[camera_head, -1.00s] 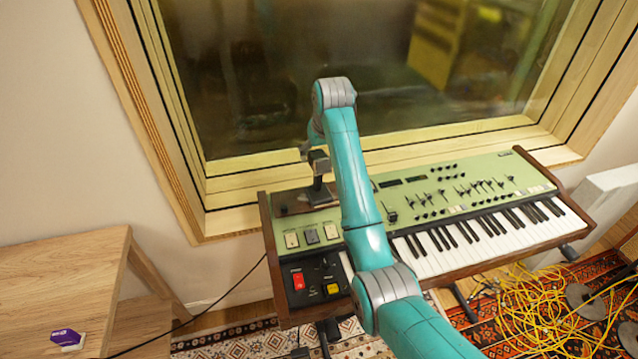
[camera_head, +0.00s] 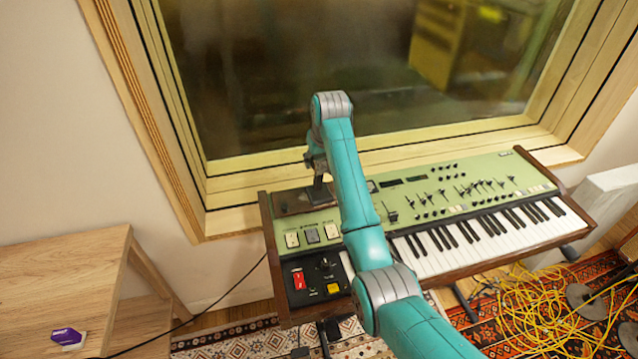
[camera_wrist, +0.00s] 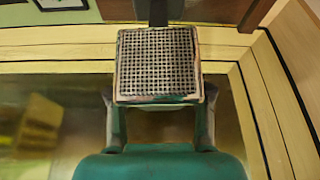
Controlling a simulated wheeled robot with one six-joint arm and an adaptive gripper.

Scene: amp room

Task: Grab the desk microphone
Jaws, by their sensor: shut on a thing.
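The desk microphone (camera_wrist: 157,65) shows a square grille head with a dark stem in the wrist view. In the head view, its dark stem (camera_head: 318,187) rises from a brown base on the left part of the keyboard's green top. My gripper (camera_wrist: 160,104) has a finger on each side of the head and is shut on it. In the head view, my gripper (camera_head: 315,158) is at the top of the stem and partly hides the head. The microphone stands upright on the keyboard.
The synthesizer keyboard (camera_head: 440,190) stands under a wood-framed window (camera_head: 340,60). A wooden table (camera_head: 62,265) with a small purple-and-white object (camera_head: 68,338) is at left. Yellow cables (camera_head: 540,310) lie tangled on the rug at right.

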